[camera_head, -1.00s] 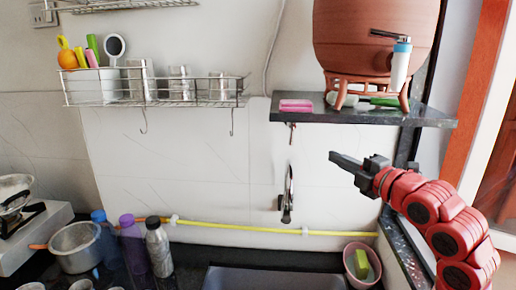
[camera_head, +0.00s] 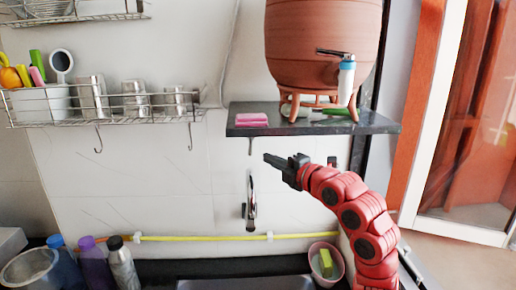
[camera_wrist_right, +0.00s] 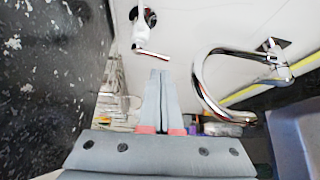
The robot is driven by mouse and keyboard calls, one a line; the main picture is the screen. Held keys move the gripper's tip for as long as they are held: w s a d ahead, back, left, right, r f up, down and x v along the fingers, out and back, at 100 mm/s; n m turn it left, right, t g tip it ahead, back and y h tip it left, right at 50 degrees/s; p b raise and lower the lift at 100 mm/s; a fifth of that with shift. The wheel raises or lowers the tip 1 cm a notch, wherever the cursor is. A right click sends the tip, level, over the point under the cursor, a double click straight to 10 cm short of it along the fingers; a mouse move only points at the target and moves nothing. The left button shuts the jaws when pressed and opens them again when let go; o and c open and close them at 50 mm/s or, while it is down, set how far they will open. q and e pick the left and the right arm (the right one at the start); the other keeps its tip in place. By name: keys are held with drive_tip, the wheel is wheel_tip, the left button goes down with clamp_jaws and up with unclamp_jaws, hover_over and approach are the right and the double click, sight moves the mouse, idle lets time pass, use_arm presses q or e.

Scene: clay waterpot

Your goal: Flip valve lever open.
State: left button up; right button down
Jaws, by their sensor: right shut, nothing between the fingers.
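A small wall fitting with a white body and a chrome lever (camera_wrist_right: 152,54) shows in the right wrist view, just past my fingertips. It appears to be the valve, and seems to match the thin fitting (camera_head: 250,146) under the shelf in the head view. My right gripper (camera_head: 268,158) is under the shelf, pointing left, with its tips close to that fitting. Its fingers (camera_wrist_right: 160,73) are shut and empty, and a gap shows between them and the lever. The clay waterpot (camera_head: 322,50) has its own blue and white tap (camera_head: 346,80) above. My left gripper is out of view.
The dark shelf (camera_head: 380,125) is just above my right arm. A curved chrome faucet (camera_wrist_right: 205,85) is close beside the fingers; it also shows in the head view (camera_head: 251,200). A yellow pipe (camera_head: 190,238) crosses the wall below. A pink bowl (camera_head: 326,282) stands by the sink (camera_head: 235,284).

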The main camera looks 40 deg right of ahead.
sight(251, 151)
drive_tip(key=w+p, duration=0.2)
drive_tip(key=w, duration=0.2)
drive_tip(key=shift+w+a, duration=0.1)
drive_tip(key=shift+w, duration=0.15)
drive_tip(key=shift+w+f, duration=0.15)
drive_tip(key=shift+w, duration=0.5)
